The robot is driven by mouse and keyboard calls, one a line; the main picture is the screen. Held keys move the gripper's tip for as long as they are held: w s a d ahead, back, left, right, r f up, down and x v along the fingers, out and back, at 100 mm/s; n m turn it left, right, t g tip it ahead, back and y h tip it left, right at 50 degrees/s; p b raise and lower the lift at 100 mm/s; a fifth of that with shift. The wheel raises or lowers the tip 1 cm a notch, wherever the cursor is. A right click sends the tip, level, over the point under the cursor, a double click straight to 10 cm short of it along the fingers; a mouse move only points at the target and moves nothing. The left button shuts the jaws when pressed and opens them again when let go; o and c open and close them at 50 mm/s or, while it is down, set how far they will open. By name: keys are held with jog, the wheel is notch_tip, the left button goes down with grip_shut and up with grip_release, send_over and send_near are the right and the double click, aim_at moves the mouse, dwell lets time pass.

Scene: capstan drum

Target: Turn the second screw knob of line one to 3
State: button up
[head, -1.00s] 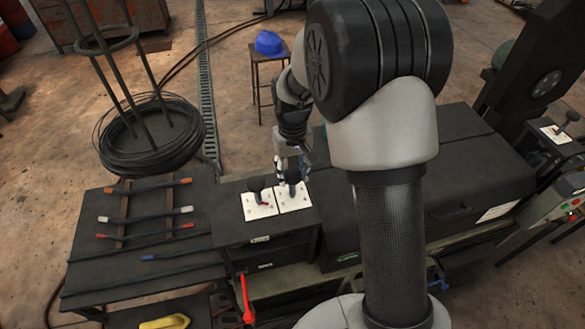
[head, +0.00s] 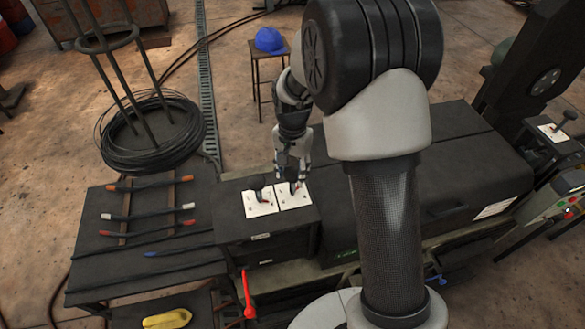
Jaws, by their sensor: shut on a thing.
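Two white dial plates lie side by side on top of a dark box, each with a black screw knob. The left knob (head: 257,184) stands free on the left plate (head: 259,207). My gripper (head: 293,180) comes down from above onto the right plate (head: 296,203) and is shut on that plate's knob. The fingers hide most of this knob. The marks on the plates are too small to read. Another white plate with a black knob (head: 569,115) is at the far right, apart from my gripper.
A red lever (head: 248,295) hangs at the box's front. A table at left holds several rods with coloured ends (head: 148,184). A wire coil (head: 150,140) stands behind it. A blue helmet (head: 270,40) rests on a stool. A long dark housing (head: 430,165) lies right of the plates.

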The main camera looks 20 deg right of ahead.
jog(key=shift+m, duration=0.3)
jog(key=o, duration=1)
jog(key=shift+o, duration=0.2)
notch_tip(320, 180, up, 12)
dwell(0.5)
